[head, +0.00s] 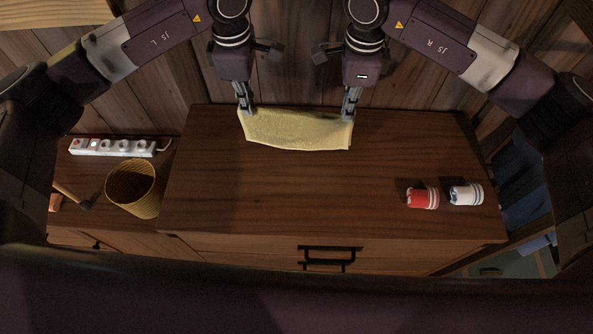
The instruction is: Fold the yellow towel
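The yellow towel (297,130) is at the far edge of the wooden cabinet top, a wide, short strip in the head view. My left gripper (246,110) is at its far left corner, with its fingers close together and the towel's edge between them. My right gripper (348,116) is at its far right corner in the same way. Both grippers look shut on the towel. The towel's near edge bows slightly. I cannot tell how much of it rests on the wood, and any lower layers are hidden.
A red-and-white cup-like item (422,197) and a white one (466,195) lie at the right of the cabinet top (290,200). On the left are a yellow-brown basket (134,188), a power strip (112,146) and a hammer-like tool (75,197). The middle is clear.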

